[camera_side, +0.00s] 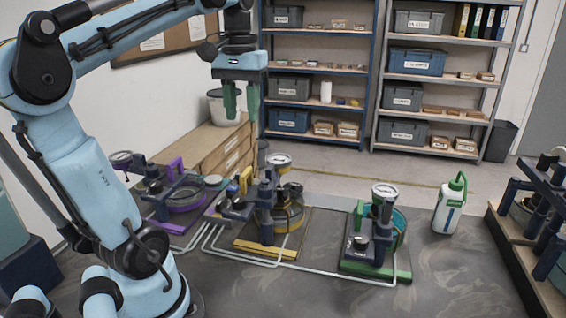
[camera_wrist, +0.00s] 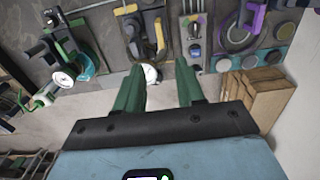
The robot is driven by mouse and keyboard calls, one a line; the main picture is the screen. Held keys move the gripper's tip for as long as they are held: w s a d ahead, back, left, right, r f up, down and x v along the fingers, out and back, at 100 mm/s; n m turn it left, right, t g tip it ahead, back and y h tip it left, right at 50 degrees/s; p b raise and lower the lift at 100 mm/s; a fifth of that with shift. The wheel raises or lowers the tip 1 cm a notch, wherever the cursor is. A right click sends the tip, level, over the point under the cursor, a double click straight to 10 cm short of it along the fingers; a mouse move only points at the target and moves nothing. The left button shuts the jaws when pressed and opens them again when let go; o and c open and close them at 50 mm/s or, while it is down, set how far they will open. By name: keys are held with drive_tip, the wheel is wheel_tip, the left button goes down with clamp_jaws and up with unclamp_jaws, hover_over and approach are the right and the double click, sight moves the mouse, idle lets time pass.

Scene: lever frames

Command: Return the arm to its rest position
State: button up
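My gripper (camera_side: 241,101) hangs from the arm, pointing down, high above and behind the lever frames. Its two green fingers stand apart with nothing between them; the open gap also shows in the wrist view (camera_wrist: 160,88). Below stand the purple lever frame (camera_side: 180,198), the yellow lever frame (camera_side: 272,212) and the green lever frame (camera_side: 378,235) on the table. The purple frame (camera_wrist: 240,32), the yellow frame (camera_wrist: 140,30) and the green frame (camera_wrist: 75,45) also show in the wrist view. My gripper touches none of them.
A white bottle with a green top (camera_side: 450,205) stands right of the green frame. A dark rack (camera_side: 540,225) is at the right edge. White tubing (camera_side: 240,258) runs along the table. A wooden cabinet (camera_side: 215,150) and shelves (camera_side: 318,75) stand behind.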

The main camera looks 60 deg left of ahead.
drive_tip(key=shift+f, duration=0.1)
